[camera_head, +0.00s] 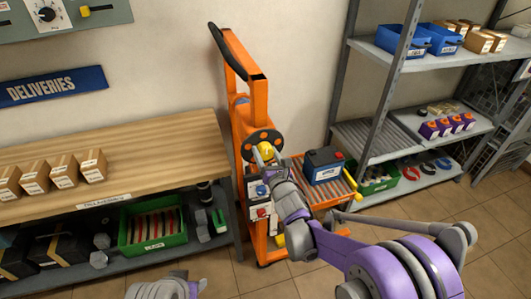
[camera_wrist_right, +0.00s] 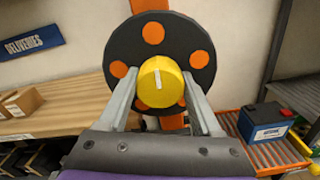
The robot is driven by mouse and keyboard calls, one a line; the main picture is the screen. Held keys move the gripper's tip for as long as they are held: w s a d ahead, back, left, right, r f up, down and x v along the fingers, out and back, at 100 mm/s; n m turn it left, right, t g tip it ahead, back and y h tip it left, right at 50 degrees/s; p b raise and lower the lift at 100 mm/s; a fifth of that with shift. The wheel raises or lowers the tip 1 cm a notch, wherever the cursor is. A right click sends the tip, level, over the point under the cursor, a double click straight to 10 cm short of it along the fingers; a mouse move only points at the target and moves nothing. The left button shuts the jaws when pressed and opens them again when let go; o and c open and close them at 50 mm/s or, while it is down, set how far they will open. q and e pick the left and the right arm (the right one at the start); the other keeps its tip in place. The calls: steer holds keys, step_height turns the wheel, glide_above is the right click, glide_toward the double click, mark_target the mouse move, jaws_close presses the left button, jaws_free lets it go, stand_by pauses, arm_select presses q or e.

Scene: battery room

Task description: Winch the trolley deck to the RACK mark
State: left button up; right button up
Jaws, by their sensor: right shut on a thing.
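The orange trolley (camera_head: 258,95) stands upright against the wall between the bench and the shelf rack. Its roller deck (camera_head: 330,198) is low down and carries a dark battery (camera_head: 323,165), which also shows in the right wrist view (camera_wrist_right: 266,122). A black winch wheel (camera_wrist_right: 190,50) with orange holes is on the mast, with a yellow knob (camera_wrist_right: 162,83) at its front. My right gripper (camera_head: 265,154) is shut on the yellow knob, one finger on each side. No RACK mark is readable. Only part of my left arm shows at the bottom edge; its gripper is out of view.
A wooden bench (camera_head: 150,150) with several cartons stands at left, a green crate (camera_head: 150,245) beneath it. The grey shelf rack (camera_head: 390,115) at right holds blue bins and boxes; its upright stands close to the deck. Tiled floor (camera_head: 225,278) is clear in front.

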steer(key=m+b, duration=0.1)
steer(key=m, duration=0.3)
steer(key=shift+m, duration=0.3)
steer(key=m+b, duration=0.1)
steer(key=m, duration=0.4)
steer(key=shift+f+m, duration=0.1)
steer(key=shift+m, duration=0.2)
steer(key=m+b, duration=0.2)
steer(key=m, duration=0.2)
steer(key=m+b, duration=0.2)
steer(key=m, duration=0.3)
steer(key=shift+m, duration=0.4)
steer(key=m+b, duration=0.2)
steer(key=m, duration=0.3)
steer(key=shift+f+b, duration=0.1)
steer(key=shift+b, duration=0.2)
steer(key=m+b, duration=0.2)
steer(key=m, duration=0.3)
steer(key=m+b, duration=0.2)
steer(key=m, duration=0.2)
steer(key=shift+m, duration=0.3)
arm_select(q)
steer(key=s+f+b, duration=0.2)
steer(key=s+f, duration=0.1)
steer(key=f, duration=1.4)
steer(key=shift+g, duration=0.4)
arm_select(e)
steer(key=shift+m, duration=2.2)
